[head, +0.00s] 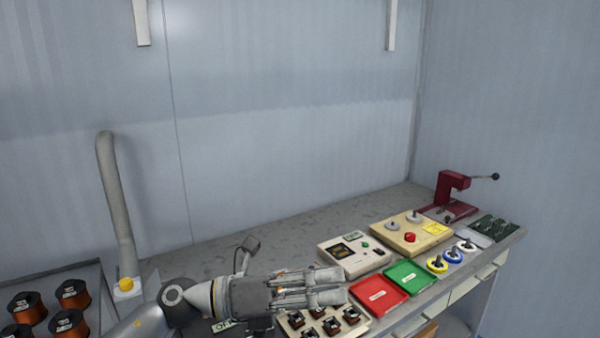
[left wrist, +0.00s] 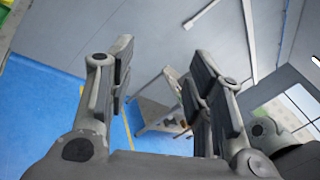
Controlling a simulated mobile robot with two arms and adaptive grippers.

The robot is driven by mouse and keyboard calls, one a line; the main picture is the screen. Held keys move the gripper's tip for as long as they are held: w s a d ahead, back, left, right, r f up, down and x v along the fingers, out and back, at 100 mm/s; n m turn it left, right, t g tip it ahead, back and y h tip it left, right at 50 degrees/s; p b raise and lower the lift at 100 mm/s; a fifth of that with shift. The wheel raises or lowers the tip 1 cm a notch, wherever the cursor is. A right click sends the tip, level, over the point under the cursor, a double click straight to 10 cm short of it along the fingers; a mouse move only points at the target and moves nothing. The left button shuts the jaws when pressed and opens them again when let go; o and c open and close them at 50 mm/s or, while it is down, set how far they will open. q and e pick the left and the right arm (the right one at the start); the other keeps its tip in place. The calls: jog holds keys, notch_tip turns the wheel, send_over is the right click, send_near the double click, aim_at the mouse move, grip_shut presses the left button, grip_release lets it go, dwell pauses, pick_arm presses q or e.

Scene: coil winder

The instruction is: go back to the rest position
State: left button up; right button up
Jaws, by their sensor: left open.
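My left gripper (head: 345,285) reaches in from the lower left in the head view, above the front of the bench, with its fingers pointing right. It is open and empty; in the left wrist view its two fingers (left wrist: 160,85) stand apart with nothing between them. It hangs over the left part of a tray with several small coils (head: 330,322) and hides some of it. My right gripper shows in neither view.
Right of my gripper lie a red tray (head: 378,296) and a green tray (head: 411,278). Behind are a white instrument box (head: 353,257), a beige panel (head: 411,233) and a dark red press (head: 450,195). Copper spools (head: 72,293) stand at left, near a grey upright pipe (head: 116,205).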

pick_arm(q)
jog(key=w+a+f+n+t+y, duration=0.1)
jog(key=w+a+n+t+y, duration=0.3)
jog(key=n+t, duration=0.65)
jog(key=w+a+n+t+y, duration=0.25)
jog(key=a+n+t, duration=0.35)
jog(key=n, duration=0.7)
jog(key=s+a+f+n+g+y, duration=0.25)
jog(key=a+f+n+y, duration=0.35)
jog(key=f, duration=0.3)
jog(key=s+a+f+n+g+y, duration=0.1)
jog(key=s+a+f+n+y, duration=0.25)
jog(key=f+n+y, duration=0.4)
jog(key=s+a+f+n+g, duration=0.2)
jog(key=s+f+g, duration=0.2)
jog(key=s+f, duration=0.3)
jog(key=s+a+f+n+g+h, duration=0.1)
jog(key=s+f+n+g, duration=0.15)
jog(key=s+f, duration=0.45)
jog(key=s+a+f+n+g, duration=0.2)
jog(key=s+f+g, duration=0.25)
jog(key=s, duration=0.55)
notch_tip(320, 180, down, 25)
jog(key=g, duration=0.1)
jog(key=s+a+f+g, duration=0.1)
jog(key=s+a+f, duration=0.2)
jog(key=s+f, duration=1.3)
jog(key=shift+s+f+g, duration=0.3)
jog(key=shift+s+f, duration=0.05)
jog(key=shift+s, duration=0.5)
